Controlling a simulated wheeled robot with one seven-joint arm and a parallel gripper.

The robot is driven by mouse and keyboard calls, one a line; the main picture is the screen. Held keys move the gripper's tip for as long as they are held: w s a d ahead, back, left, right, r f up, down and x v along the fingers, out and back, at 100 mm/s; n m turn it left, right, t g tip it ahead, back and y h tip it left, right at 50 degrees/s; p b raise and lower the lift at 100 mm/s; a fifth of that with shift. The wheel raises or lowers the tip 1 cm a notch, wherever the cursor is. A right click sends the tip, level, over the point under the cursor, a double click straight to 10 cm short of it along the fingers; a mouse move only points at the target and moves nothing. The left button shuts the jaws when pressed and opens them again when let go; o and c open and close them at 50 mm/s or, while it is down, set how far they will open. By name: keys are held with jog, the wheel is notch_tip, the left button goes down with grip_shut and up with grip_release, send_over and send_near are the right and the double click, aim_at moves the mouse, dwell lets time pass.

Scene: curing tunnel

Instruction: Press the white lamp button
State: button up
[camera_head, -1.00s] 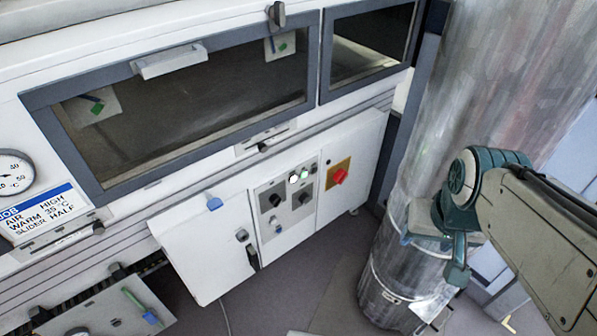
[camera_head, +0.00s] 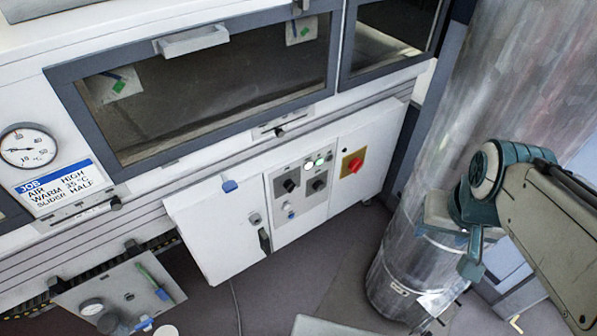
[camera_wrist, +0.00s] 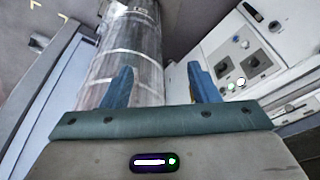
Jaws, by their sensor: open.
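In the head view my gripper (camera_head: 470,262) hangs at the right, well away from the panel, partly hidden by my arm.
A red rotary switch on a yellow plate (camera_head: 353,164) is right of the panel. A large metal drum (camera_head: 412,275) stands between my arm and the white cabinet (camera_head: 220,240). A gauge (camera_head: 28,146) and job card (camera_head: 62,190) are at the left. Some floor (camera_head: 310,262) is clear.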

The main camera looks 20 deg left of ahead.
grip_shut()
dwell(1.6)
